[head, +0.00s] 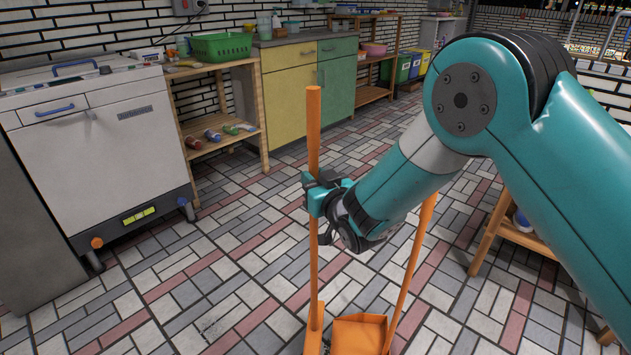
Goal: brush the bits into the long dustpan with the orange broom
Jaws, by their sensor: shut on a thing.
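The orange broom (314,120) stands nearly upright in the middle of the head view. My gripper (316,193) is shut around its handle. The lower part of the broom is near the bottom edge, and its bristles are cut off or hidden. The long dustpan (360,334), also orange, is just right of the broom's foot. Its long handle (409,265) leans up to the right and passes behind my arm. A faint patch of small grey bits (209,326) shows on the floor left of the broom; single bits are too small to tell.
A white appliance (103,160) stands at the left. A wooden shelf (190,110) with a green basket (221,46) and a yellow-green cabinet (308,85) line the wall. A wooden stand (495,235) is at the right. The tiled floor between is mostly clear.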

